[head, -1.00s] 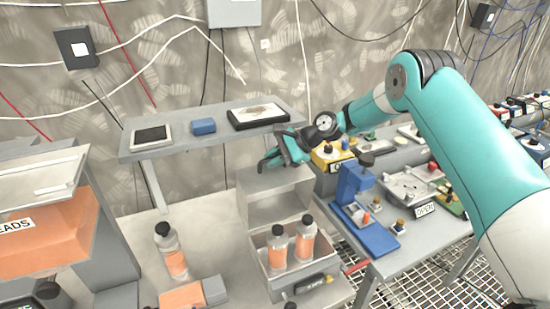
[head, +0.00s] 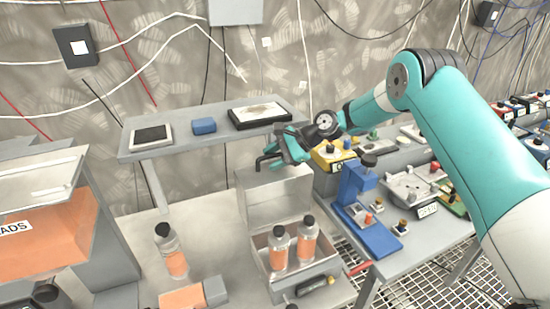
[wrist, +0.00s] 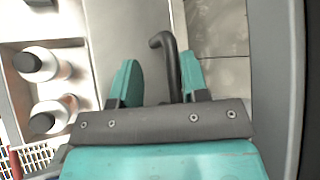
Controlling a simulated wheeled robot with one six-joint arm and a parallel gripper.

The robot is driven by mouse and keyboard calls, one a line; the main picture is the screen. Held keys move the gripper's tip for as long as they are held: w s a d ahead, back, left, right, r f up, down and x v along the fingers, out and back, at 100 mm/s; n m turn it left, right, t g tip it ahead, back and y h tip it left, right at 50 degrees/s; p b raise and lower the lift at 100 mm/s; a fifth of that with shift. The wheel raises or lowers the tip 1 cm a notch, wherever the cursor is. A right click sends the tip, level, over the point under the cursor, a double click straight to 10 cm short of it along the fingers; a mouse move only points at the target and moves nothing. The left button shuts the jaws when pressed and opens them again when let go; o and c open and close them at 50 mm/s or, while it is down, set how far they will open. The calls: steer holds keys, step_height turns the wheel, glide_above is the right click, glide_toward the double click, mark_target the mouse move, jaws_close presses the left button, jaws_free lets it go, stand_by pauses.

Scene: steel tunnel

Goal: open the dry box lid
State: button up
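The dry box (head: 258,262) is a grey open-topped box holding two bottles with orange labels and black caps. Its lid (head: 270,190) stands raised at the back of the box. A dark hooked handle (head: 263,161) is at the lid's top edge, and the handle also shows in the wrist view (wrist: 171,62). My gripper (head: 286,151) is at the top of the lid. In the wrist view my gripper (wrist: 160,82) has its fingers apart on either side of the handle. There is a clear gap to the left finger, and the handle is nearer the right one.
A shelf (head: 185,151) behind holds a tablet, a blue block and a black-framed tray. A lone bottle (head: 171,250) stands left of the box. A blue fixture (head: 365,215) is on the right-hand bench. An orange bin (head: 50,238) is at far left.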

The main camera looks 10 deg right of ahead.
steer(key=b+v, duration=0.4)
steer(key=v, duration=1.3)
steer(key=shift+d+r, duration=0.15)
steer(key=shift+s, duration=0.1)
steer(key=s+a+r+n+g+h, duration=0.25)
steer(key=s+a+r+n, duration=0.25)
steer(key=s+a+n, duration=0.6)
steer(key=s+f+n+h, duration=0.1)
steer(key=s+n, duration=0.3)
steer(key=s, duration=0.9)
steer(key=s+a+f+n+h+b, duration=0.1)
steer(key=s+n, duration=0.4)
steer(key=s, duration=0.8)
steer(key=shift+s+f+h, duration=0.25)
steer(key=shift+f+h, duration=0.5)
steer(key=shift+a+g, duration=0.2)
steer(key=shift+g, duration=0.05)
